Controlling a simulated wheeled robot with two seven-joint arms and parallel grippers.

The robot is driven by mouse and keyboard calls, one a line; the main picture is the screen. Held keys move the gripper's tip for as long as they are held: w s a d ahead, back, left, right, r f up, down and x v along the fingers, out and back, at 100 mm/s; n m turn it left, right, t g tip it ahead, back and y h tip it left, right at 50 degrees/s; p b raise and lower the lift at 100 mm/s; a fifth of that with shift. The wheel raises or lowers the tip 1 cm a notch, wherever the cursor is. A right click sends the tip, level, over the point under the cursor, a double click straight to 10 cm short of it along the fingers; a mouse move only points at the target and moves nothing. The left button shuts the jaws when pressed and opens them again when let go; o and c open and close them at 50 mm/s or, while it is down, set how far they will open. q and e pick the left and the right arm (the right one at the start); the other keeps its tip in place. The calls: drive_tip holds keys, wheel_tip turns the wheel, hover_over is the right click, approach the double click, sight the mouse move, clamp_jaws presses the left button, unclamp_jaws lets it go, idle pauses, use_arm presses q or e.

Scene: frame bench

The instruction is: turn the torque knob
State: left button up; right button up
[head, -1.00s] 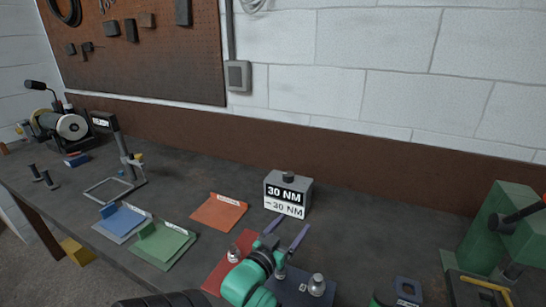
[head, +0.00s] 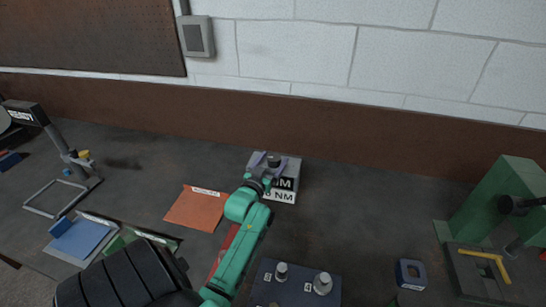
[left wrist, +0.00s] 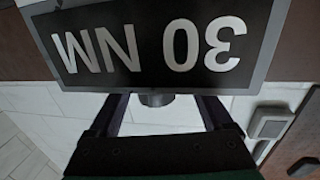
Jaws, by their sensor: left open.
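The torque box (head: 292,169) is a small grey box at the back of the bench, with a black and white label reading 30 NM, partly hidden by my arm. Its dark round torque knob (head: 274,160) is on the top. My left gripper (head: 266,162) is at the box top, around the knob. In the left wrist view the box label is upside down and the knob (left wrist: 157,100) shows between the two open fingers (left wrist: 158,108), with a gap on each side. My right gripper is not in view.
An orange tray (head: 197,208) lies left of the box, with a blue tray (head: 82,238) farther left. A dark blue plate with metal knobs (head: 298,286) is in front. A green machine (head: 500,200) stands at right. The bench right of the box is clear.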

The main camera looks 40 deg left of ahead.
use_arm(q)
drive_tip(key=shift+w+r, duration=0.1)
drive_tip(key=shift+w, duration=0.05)
drive_tip(key=shift+d+r, duration=0.2)
drive_tip(key=shift+d, duration=0.1)
drive_tip(key=c, duration=0.3)
drive_tip(key=shift+a+f, duration=0.1)
clamp_jaws()
drive_tip(key=shift+m+h, duration=0.3)
drive_tip(key=shift+m, duration=0.1)
drive_tip(key=shift+m+h+b, duration=0.3)
drive_tip(key=shift+h, duration=0.1)
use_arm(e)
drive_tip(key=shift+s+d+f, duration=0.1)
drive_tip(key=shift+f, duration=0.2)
use_arm(q)
drive_tip(key=shift+t, duration=0.3)
drive_tip(key=shift+o, duration=1.5)
unclamp_jaws()
